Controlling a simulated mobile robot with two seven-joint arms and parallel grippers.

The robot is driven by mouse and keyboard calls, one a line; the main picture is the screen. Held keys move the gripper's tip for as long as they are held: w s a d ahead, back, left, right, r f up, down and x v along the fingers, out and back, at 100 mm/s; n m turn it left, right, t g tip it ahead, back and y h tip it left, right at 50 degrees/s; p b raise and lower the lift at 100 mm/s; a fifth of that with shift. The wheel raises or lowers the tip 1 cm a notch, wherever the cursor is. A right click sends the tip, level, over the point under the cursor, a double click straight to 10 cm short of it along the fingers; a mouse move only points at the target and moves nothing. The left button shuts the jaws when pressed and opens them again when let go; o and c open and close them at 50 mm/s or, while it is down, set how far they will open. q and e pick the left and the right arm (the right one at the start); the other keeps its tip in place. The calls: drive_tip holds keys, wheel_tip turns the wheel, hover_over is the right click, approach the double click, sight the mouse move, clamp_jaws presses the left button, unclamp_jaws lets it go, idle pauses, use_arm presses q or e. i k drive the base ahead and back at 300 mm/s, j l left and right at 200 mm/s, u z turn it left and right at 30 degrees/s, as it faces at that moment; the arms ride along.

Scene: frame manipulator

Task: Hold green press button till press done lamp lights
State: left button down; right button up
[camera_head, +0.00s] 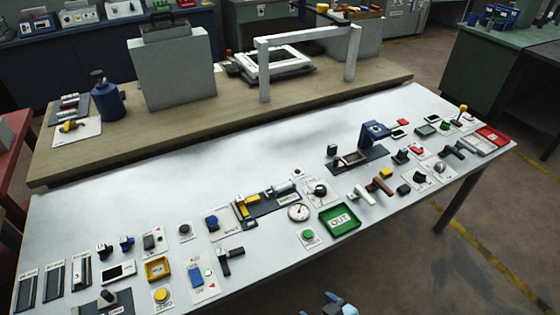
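A round green button (308,235) sits on a small white plate just left of the green OUT tray. Another small green button (445,126) sits on a plate toward the right end of the white table. The labels are too small to tell which one is the press button. A blue press-like device (375,132) stands on a dark base near the back right. I cannot pick out the press done lamp or whether it is lit. A small blue-grey part, probably mine, shows at the bottom edge; no gripper fingers can be made out.
The white table (190,185) carries several switches, knobs, trays and levers along its front and right. The green OUT tray (340,219) is at its middle front. Its back left is clear. A wooden bench (220,112) with a grey frame stands behind.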

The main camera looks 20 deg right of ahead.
sight(307, 233)
drive_tip(key=l+z, duration=0.2)
drive_tip(key=z, duration=0.55)
